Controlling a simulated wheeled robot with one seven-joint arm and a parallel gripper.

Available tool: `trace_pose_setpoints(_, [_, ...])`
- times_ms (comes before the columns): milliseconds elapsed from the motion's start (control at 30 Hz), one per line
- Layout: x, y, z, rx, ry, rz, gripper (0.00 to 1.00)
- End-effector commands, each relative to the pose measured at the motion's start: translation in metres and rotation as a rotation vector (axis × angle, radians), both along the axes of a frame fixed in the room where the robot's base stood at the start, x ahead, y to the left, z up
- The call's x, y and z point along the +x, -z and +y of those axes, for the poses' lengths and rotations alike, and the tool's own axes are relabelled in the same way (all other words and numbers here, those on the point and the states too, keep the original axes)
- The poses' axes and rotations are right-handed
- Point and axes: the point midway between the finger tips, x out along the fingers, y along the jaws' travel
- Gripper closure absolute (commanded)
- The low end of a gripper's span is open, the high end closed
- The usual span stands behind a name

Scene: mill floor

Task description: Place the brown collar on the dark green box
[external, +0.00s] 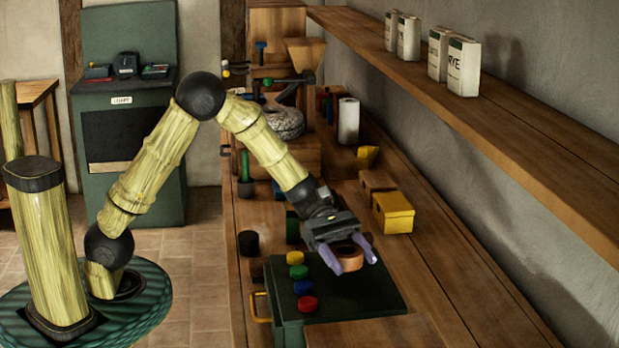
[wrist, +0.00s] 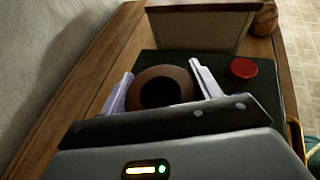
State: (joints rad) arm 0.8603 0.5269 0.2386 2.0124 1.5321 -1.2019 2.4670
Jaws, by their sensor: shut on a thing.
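My gripper (external: 352,257) is shut on the brown collar (external: 350,264), with one pale purple finger on each side of it. In the wrist view the collar (wrist: 187,85) is a brown ring with a dark round hole, between the two fingers (wrist: 163,85). The dark green box (external: 365,291) stands on the bench, and the collar is over its top, toward the far side. The box also shows in the wrist view (wrist: 228,62). I cannot tell whether the collar touches the top or hangs just above it.
Yellow, blue, green and red (external: 307,304) buttons line the box's left side. A yellow box (external: 393,212) and a white roll (external: 348,121) stand farther back. A shelf (external: 480,115) overhangs the right. The bench right of the box is clear.

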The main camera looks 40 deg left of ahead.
Motion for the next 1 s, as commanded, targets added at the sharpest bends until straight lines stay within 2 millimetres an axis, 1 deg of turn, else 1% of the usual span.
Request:
trace_pose_setpoints(200, [0.000,0.002,0.000,0.000,0.000,0.001,0.69])
trace_pose_setpoints(267, [0.000,0.008,0.000,0.002,0.000,0.002,0.69])
trace_pose_setpoints(400, [0.000,0.028,0.000,0.003,-0.001,0.003,0.69])
trace_pose_setpoints(500, [0.000,0.036,0.000,0.001,-0.001,0.002,0.69])
trace_pose_setpoints(900, [0.000,0.040,0.000,-0.001,-0.001,-0.001,0.69])
trace_pose_setpoints(933, [0.000,0.040,0.000,0.000,-0.001,0.000,0.35])
trace_pose_setpoints(1000, [0.000,0.039,0.000,0.000,-0.001,0.000,0.21])
